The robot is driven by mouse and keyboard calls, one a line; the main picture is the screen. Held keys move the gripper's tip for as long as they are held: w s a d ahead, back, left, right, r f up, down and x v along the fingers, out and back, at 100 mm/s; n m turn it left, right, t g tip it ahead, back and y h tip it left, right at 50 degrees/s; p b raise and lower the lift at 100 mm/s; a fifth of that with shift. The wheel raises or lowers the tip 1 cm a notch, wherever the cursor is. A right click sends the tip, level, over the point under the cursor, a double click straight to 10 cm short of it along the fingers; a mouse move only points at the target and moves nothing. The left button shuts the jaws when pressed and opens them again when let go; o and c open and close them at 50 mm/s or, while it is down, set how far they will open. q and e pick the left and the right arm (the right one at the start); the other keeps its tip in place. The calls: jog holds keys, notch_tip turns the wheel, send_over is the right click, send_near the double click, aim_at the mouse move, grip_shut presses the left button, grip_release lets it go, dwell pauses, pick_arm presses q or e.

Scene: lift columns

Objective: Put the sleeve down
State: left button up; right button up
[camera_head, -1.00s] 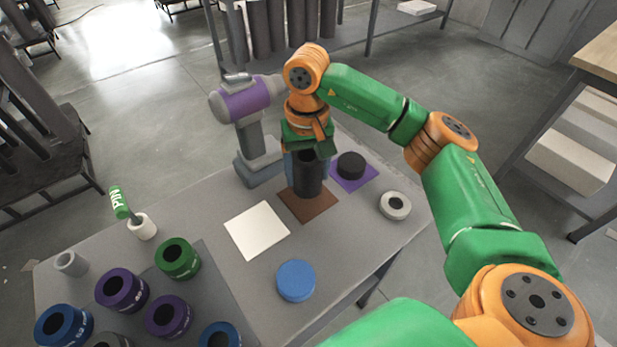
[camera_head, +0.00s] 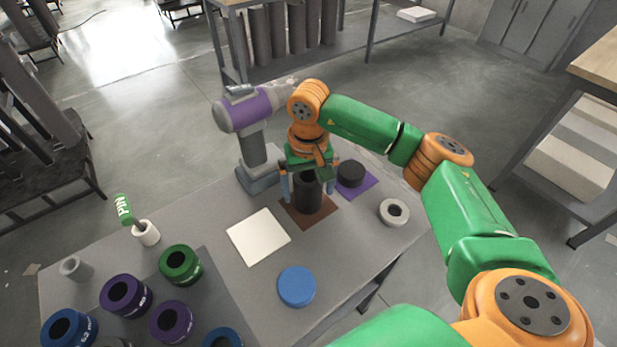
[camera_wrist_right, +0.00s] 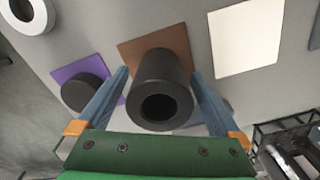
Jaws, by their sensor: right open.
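The sleeve is a black hollow cylinder (camera_head: 308,193) standing upright on a brown square mat (camera_head: 325,217) on the grey table. My right gripper (camera_head: 309,190) comes down over it with its blue fingers spread on either side. In the right wrist view, the sleeve (camera_wrist_right: 160,68) shows its open top end between the two fingers, with the brown mat (camera_wrist_right: 130,53) behind it. There the right gripper (camera_wrist_right: 159,76) is open, with gaps between fingers and sleeve. My left gripper is not in view.
A purple-and-grey machine (camera_head: 245,115) stands close behind left of the sleeve. A black puck (camera_head: 351,173) on a purple mat and a grey ring (camera_head: 394,212) lie right. A white square (camera_head: 258,237), blue disc (camera_head: 296,286) and several coloured rings (camera_head: 180,264) are nearer.

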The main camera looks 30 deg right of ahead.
notch_tip(320, 180, up, 12)
jog(key=shift+f, duration=0.1)
dwell(0.4)
